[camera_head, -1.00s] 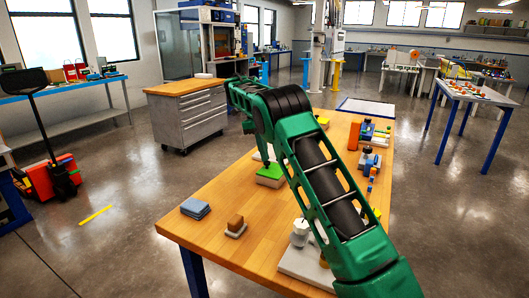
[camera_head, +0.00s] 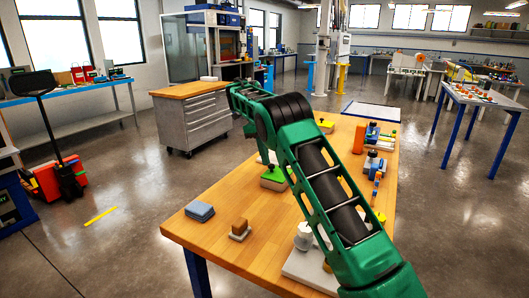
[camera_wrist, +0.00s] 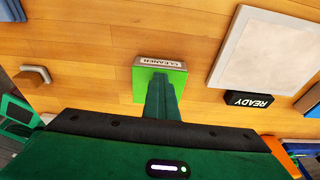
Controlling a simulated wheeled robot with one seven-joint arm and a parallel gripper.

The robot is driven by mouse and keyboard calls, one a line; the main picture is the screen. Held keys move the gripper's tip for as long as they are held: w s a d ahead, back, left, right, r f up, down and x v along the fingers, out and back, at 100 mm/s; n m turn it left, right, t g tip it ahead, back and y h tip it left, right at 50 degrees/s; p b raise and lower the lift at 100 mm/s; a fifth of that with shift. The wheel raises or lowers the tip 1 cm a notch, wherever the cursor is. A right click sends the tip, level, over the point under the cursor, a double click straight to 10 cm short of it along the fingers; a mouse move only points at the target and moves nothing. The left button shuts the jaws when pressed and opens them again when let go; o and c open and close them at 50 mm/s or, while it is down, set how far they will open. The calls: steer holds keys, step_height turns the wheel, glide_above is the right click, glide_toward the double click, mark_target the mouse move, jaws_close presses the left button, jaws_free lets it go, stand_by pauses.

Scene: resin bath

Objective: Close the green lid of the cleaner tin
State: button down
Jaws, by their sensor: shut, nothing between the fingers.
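The cleaner tin (camera_wrist: 160,62), with a plate reading CLEANER along one edge, is in the upper middle of the wrist view. Its bright green lid (camera_wrist: 143,84) looks flat over the tin. In the head view the green lid (camera_head: 272,183) shows on the table just left of my arm. My gripper (camera_wrist: 161,80) is shut and empty, its dark green fingers in front of the lid and hiding its middle. I cannot tell whether the fingertips touch the lid.
The wooden table (camera_head: 218,224) holds blue-grey cloths (camera_head: 200,210) and a brown block on a pale base (camera_head: 239,229). A white panel (camera_wrist: 262,50) and a black READY sign (camera_wrist: 249,99) lie right of the tin. Bare wood lies left of the tin.

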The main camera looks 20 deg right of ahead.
steer(key=v, duration=1.1)
steer(key=shift+w, duration=0.3)
